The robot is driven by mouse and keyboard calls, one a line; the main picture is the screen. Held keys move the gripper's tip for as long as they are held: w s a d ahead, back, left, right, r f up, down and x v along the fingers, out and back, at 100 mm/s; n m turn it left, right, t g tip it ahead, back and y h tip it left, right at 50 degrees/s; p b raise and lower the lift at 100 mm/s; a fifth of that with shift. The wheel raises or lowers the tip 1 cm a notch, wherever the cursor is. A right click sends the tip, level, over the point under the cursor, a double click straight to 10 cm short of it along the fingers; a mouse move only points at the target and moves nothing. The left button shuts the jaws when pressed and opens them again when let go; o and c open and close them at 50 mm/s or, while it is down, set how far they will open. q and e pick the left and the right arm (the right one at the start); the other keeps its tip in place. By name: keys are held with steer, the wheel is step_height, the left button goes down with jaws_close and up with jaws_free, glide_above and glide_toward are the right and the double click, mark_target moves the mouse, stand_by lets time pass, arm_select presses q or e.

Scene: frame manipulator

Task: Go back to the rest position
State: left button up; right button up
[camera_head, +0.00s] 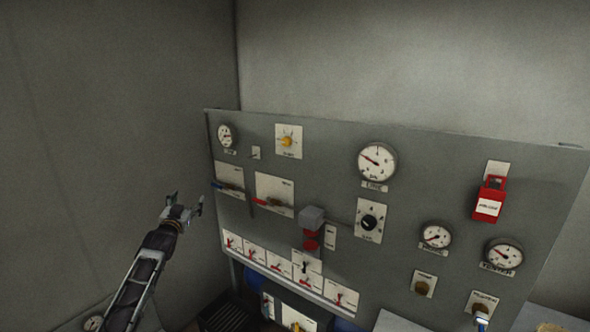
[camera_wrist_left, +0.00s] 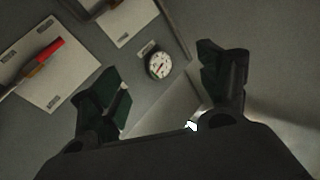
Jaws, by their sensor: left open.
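My left gripper (camera_head: 182,208) is raised at the left of the head view, in front of the bare wall and just left of the grey control panel's (camera_head: 320,170) left edge. Its two fingers are spread with nothing between them. In the left wrist view, both dark fingers (camera_wrist_left: 160,95) stand wide apart. A small round gauge (camera_wrist_left: 159,65) shows beyond the gap. My right gripper cannot be made out; only a small bright part (camera_head: 481,319) shows at the lower right edge, and I cannot tell what it is.
The panel carries gauges (camera_head: 376,161), a red lockout box (camera_head: 489,199), a black rotary knob (camera_head: 369,222), a lever switch with red handle (camera_wrist_left: 50,50) and a row of small red switches (camera_head: 280,264). Bare grey wall (camera_head: 120,100) lies left of the panel.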

arm_select(q)
steer(key=s+d+f+g, duration=0.1)
steer(key=s+f+g, duration=0.15)
steer(key=f, duration=1.25)
steer(key=s+d+f+g, duration=0.15)
steer(key=s+f, duration=0.25)
steer(key=f, duration=1.1)
steer(key=s+d+f+g, duration=0.1)
steer(key=s+f+g, duration=0.2)
steer(key=s+f, duration=0.8)
steer(key=s+d+f+g, duration=0.15)
steer(key=s+f, duration=0.45)
steer(key=f, duration=0.8)
steer(key=s+d+f+g, duration=0.2)
steer(key=s+f+g, duration=0.1)
steer(key=s+f, duration=0.8)
steer(key=s+d+f+g, duration=0.2)
steer(key=s+f, duration=0.5)
steer(key=s, duration=0.7)
steer(key=s+d+f+g, duration=0.1)
steer(key=s+f, duration=0.1)
steer(key=s, duration=0.7)
steer(key=s+d+f+g, duration=0.1)
steer(key=s+f+g, duration=0.1)
steer(key=s, duration=0.8)
steer(key=s+d+f+g+h, duration=0.1)
steer(key=s+f, duration=0.2)
steer(key=s, duration=0.7)
steer(key=shift+d+f, duration=0.15)
steer(key=shift+d, duration=0.15)
